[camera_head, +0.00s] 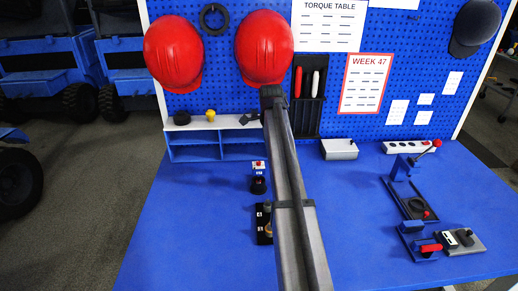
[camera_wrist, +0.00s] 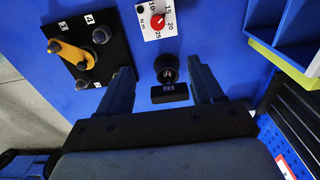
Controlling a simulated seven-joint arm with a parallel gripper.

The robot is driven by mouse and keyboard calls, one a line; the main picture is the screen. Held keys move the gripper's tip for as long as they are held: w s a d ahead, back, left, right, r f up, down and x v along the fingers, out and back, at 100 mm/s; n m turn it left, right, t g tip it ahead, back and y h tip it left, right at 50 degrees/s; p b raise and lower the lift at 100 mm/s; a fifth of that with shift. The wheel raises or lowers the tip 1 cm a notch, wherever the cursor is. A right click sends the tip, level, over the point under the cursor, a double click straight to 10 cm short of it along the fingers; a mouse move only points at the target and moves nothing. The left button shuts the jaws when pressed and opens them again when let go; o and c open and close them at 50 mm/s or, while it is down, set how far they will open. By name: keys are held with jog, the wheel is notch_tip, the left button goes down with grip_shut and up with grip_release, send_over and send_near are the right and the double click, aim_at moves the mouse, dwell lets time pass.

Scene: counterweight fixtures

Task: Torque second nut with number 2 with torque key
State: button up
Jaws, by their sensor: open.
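In the wrist view my gripper (camera_wrist: 157,66) is open. Its two dark fingers are on either side of a black round-topped tool (camera_wrist: 166,70), apparently the torque key, with no clear contact. The tool also shows in the head view (camera_head: 258,186), left of my arm. A black plate (camera_wrist: 112,50) with numbered labels and dark nuts is at the upper left of the wrist view, with a brass-coloured bar across it. I cannot clearly read a 2 there. In the head view the plate (camera_head: 262,238) is partly covered by my arm, which also hides my gripper.
A torque dial with a red knob (camera_wrist: 157,22) is beside the tool. A blue shelf (camera_head: 195,146) stands behind. Black and blue fixtures (camera_head: 405,195) and a red-handled device (camera_head: 430,248) are on the right. The table's (camera_head: 190,225) left part is clear.

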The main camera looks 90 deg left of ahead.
aim_at(259, 169)
jog(key=s, duration=0.4)
jog(key=shift+s+a+r, duration=0.15)
jog(key=shift+a+r, duration=0.05)
jog(key=shift+a, duration=0.05)
jog(key=shift+f, duration=4.4)
jog(key=c, duration=1)
jog(key=shift+c, duration=0.2)
